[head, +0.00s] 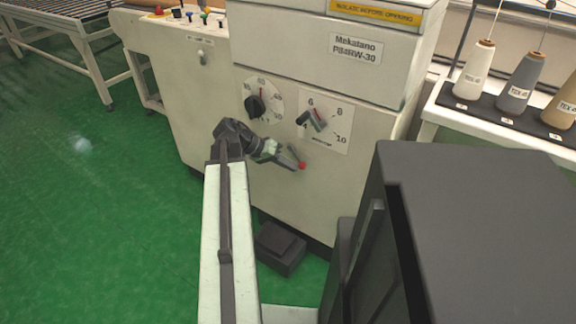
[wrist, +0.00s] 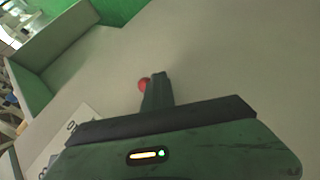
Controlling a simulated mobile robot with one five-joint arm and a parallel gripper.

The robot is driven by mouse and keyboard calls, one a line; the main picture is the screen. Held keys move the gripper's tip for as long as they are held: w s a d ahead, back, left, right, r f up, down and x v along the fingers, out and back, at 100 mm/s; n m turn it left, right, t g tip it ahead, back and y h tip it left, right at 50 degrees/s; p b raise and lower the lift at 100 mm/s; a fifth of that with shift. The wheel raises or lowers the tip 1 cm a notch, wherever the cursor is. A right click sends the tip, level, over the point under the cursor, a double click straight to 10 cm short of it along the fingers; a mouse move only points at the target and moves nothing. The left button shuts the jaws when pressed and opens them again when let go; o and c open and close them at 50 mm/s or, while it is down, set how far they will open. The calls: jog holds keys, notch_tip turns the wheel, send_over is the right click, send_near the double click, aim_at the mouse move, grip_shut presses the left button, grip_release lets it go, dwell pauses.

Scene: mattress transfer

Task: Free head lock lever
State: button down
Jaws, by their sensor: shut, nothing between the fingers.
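The lock lever is a short dark bar (head: 294,153) ending in a red ball knob (head: 302,166), on the cream front panel of the machine below the dials. My gripper (head: 289,163) is shut and empty, just left of the knob in the head view. In the wrist view the red knob (wrist: 143,85) shows at the left side of my shut fingers (wrist: 158,80), partly hidden by them. The lever's bar is hidden there. I cannot tell whether the fingers touch the knob.
Above the lever are a round dial (head: 257,105) and a pointer scale (head: 325,123). A dark box (head: 281,248) lies on the green floor (head: 120,230) under my arm. Thread cones (head: 475,70) stand on a rack at the right.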

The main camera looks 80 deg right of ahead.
jog(key=shift+s+a+r, duration=0.1)
jog(key=shift+s+r, duration=0.25)
jog(key=shift+s, duration=0.05)
jog(key=shift+r+p, duration=0.1)
jog(key=shift+p, duration=0.25)
dwell(1.1)
jog(key=w, duration=1.2)
